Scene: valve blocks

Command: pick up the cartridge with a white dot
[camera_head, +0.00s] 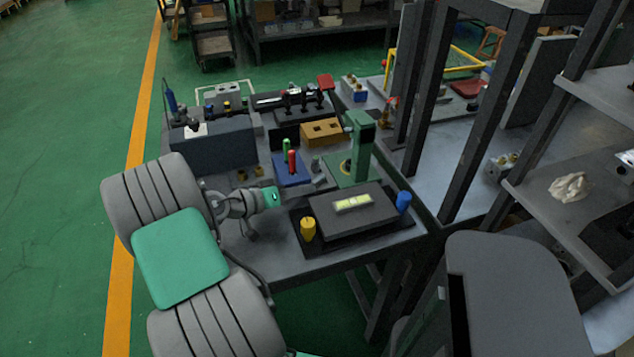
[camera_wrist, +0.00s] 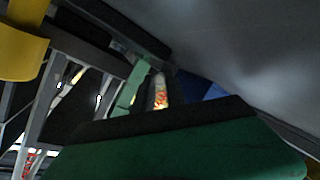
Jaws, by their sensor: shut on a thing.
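My arm reaches over the left front of the grey table. A red peg (camera_head: 292,161) and a green peg (camera_head: 286,147) stand upright in a blue block (camera_head: 289,176) behind the gripper. I cannot make out a white dot on any cartridge. In the wrist view, a large green shape with a black edge (camera_wrist: 190,150) fills the bottom, and I cannot tell what it is.
A dark raised plate (camera_head: 330,222) with a pale yellow-lit strip (camera_head: 353,203) lies to the right, with a blue cylinder (camera_head: 403,202) at its far side. A green post (camera_head: 362,145) stands behind. Dark rack uprights (camera_head: 482,115) border the table on the right.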

